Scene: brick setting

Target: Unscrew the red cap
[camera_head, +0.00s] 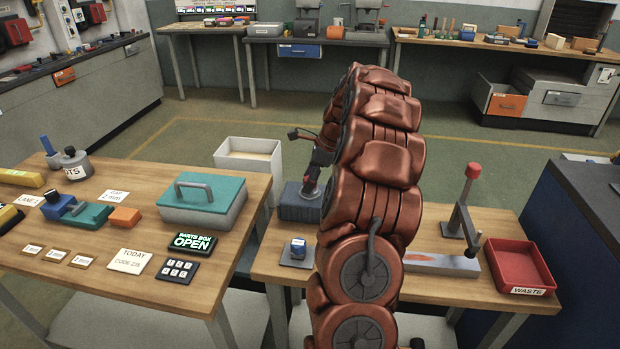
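My arm stands in the middle of the view and hides part of the right-hand bench (262,262). My gripper (311,184) is on the left side of the arm, pointing down over a dark blue-grey block (298,207) on that bench. A dark reddish part shows at the fingertips. It is too small to tell whether it is a cap or whether the fingers hold it. No red cap can be made out clearly. A red knob (473,171) tops an upright grey lever stand (459,212) to the right of my arm.
A small blue jar (298,246) stands on a dark pad in front of the block. A red waste tray (521,267) is at the right. The left table (85,248) carries a teal-lidded parts box (203,190) and several signs. A pale bin (226,157) stands behind the benches.

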